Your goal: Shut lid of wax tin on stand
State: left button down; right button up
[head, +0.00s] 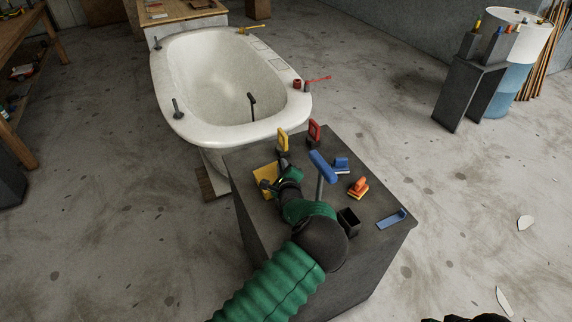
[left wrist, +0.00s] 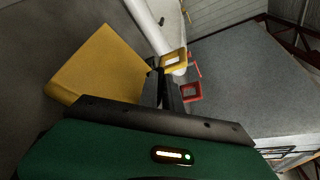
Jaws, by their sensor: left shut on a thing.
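The yellow wax tin (head: 265,174) is near the left edge of the dark grey stand (head: 252,210), partly covered by my left arm. In the left wrist view its flat yellow panel (left wrist: 100,65) looms large beside the fingers, one corner reaching them. I cannot tell the lid's exact angle. My left gripper (head: 284,164) is beside the tin, its fingers (left wrist: 161,88) close together and shut on what looks like the lid's edge; the contact itself is mostly hidden.
A yellow-handled tool (head: 283,140) and a red one (head: 314,131) stand just past the fingertips. The white hull mould (head: 185,125) lies behind.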

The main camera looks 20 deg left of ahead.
pick_arm(q)
jog(key=shift+w+d+f, duration=0.15)
jog(key=shift+f, duration=0.05)
dwell(0.4)
jog(key=c, duration=1.8)
grip_release()
jog(key=shift+r, duration=0.1)
